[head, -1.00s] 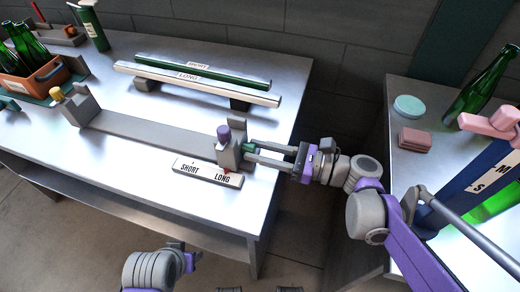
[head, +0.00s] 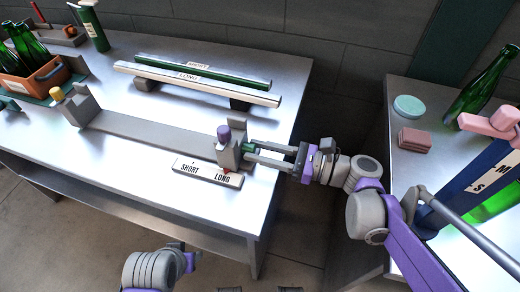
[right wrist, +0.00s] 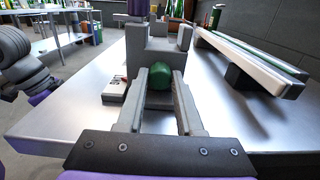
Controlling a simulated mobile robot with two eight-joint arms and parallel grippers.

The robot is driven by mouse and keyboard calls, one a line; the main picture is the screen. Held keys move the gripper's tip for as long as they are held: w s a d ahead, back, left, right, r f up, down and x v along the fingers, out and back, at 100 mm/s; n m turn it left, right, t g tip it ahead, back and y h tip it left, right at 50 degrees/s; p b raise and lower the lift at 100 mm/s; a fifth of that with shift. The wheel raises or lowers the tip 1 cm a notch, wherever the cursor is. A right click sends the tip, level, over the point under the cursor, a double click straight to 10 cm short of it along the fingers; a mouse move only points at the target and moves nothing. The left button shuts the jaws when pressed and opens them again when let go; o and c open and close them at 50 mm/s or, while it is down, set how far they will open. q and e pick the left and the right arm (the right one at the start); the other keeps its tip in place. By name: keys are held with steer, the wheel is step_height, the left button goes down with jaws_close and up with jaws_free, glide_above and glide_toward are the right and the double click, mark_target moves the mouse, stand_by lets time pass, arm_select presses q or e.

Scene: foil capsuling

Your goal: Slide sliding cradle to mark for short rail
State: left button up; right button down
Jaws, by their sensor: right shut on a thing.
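The grey sliding cradle (head: 228,155), topped by a purple knob (head: 224,133), stands at the right end of a flat grey track (head: 155,132). Its red pointer (head: 227,170) is by the word LONG on the mark plate (head: 207,173); SHORT is to the left. My right gripper (head: 251,151) reaches in from the right, its fingers shut around the cradle's green side knob (right wrist: 161,84). The cradle body (right wrist: 158,50) is straight ahead in the right wrist view. My left gripper (head: 190,260) is low at the table's front, apart from everything; its jaws are unclear.
A fixed grey end block (head: 82,105) with a yellow knob stands at the track's left end. Green SHORT and white LONG rails (head: 195,83) lie behind the track. A bottle crate (head: 35,85) is at far left. A side table (head: 400,165) stands right. The track between is clear.

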stand_by(0.4)
steer(key=x, duration=0.8)
steer(key=shift+a+p, duration=0.2)
steer(key=shift+p, duration=0.1)
steer(key=c, duration=0.5)
jaws_free()
steer(key=shift+c, duration=0.2)
steer(key=shift+d, duration=0.1)
steer(key=p+v, duration=0.1)
steer(key=v, duration=0.9)
steer(key=shift+s+d, duration=0.1)
steer(key=shift+d, duration=0.25)
